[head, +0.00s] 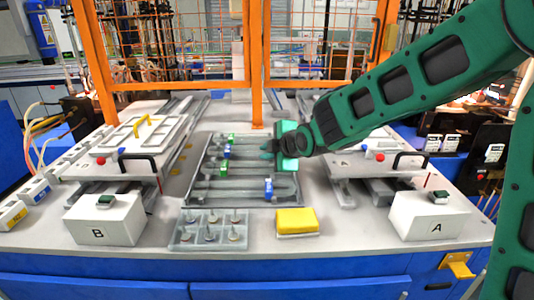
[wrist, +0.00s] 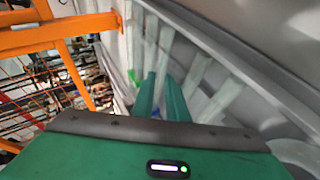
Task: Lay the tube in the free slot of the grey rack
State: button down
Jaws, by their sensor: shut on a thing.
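The grey rack (head: 240,204) lies in the middle of the table, with several pale tubes lying crosswise in it. The tubes carry green and blue fittings. My gripper (head: 267,151) is low over the rack's right part, its fingers shut on a tube. That held tube is mostly hidden by the fingers, and I cannot tell whether it touches the rack. In the wrist view the two green fingers (wrist: 160,95) point down among pale tubes, with a bit of blue between them. The rack's grey wall (wrist: 235,55) runs along the right. I cannot make out the free slot clearly.
A grey tray with small parts (head: 209,231) and a yellow sponge-like block (head: 296,221) stand in front of the rack. White boxes B (head: 105,220) and A (head: 430,215) flank them, with machine plates behind. An orange fence (head: 176,86) stands at the back.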

jog(key=shift+d+f, duration=0.1)
jog(key=shift+f, duration=0.15)
